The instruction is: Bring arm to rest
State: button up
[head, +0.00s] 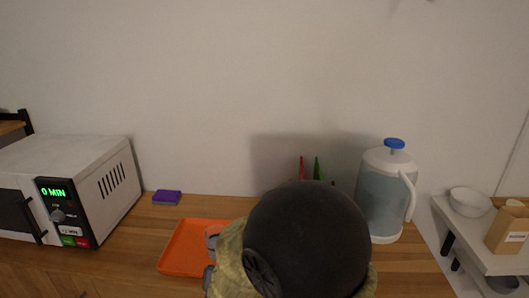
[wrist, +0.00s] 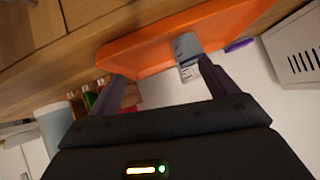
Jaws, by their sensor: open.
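My gripper (wrist: 160,72) shows in the wrist view with its two fingers spread apart and nothing held between them. An orange tray (head: 188,246) lies on the wooden counter in the head view, and it also shows beyond the fingers in the wrist view (wrist: 145,52). A small grey container (wrist: 186,46) with a pale label is at the tray, close to the tip of the right-hand finger; I cannot tell if they touch.
A microwave (head: 66,190) stands at the left, with a purple sponge (head: 166,197) beside it. A clear pitcher with a blue knob (head: 394,144) stands right of my arm. Red and green items (head: 318,169) show behind my arm. A side shelf holds a white bowl (head: 470,202) and a box (head: 508,232).

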jog(key=s+d+n+g+h, duration=0.1)
jog(key=s+d+g, duration=0.4)
jog(key=d, duration=0.7)
jog(key=s+d+g, duration=0.2)
jog(key=s+d, duration=0.5)
jog(key=d, duration=0.4)
notch_tip(320, 180, up, 14)
jog(key=p, duration=1.4)
jog(key=shift+s+d+f+g, duration=0.15)
jog(key=shift+d+g, duration=0.15)
